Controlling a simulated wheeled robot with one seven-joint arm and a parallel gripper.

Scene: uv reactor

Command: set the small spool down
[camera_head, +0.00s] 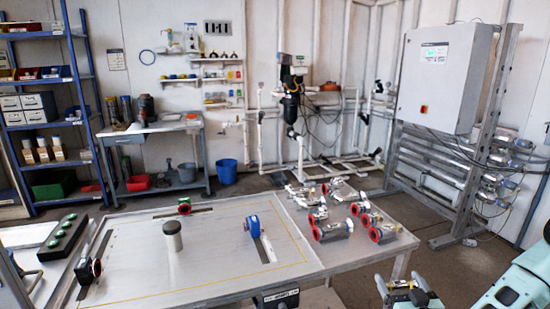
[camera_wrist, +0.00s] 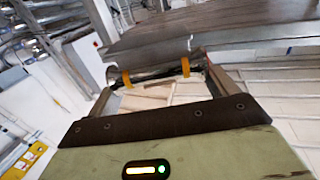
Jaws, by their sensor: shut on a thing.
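My gripper (camera_head: 403,286) is at the lower right in the head view, in front of the table's right end and apart from its top. In the wrist view the two yellow fingertips (camera_wrist: 156,73) are shut on a short grey metallic piece, which I take for the small spool (camera_wrist: 155,71). Its ends are partly hidden by the fingers. The metal worktable (camera_head: 130,280) carries several spools with red rings, such as one spool (camera_head: 332,231) and another (camera_head: 384,232), at its right side.
A dark-topped cylinder (camera_head: 173,237) and a blue-ringed fixture (camera_head: 253,228) stand on the table. Red-ringed fixtures stand at its left (camera_head: 89,270) and back (camera_head: 185,206). Bare tabletop lies between them. A grey control cabinet (camera_head: 445,78) stands behind at right.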

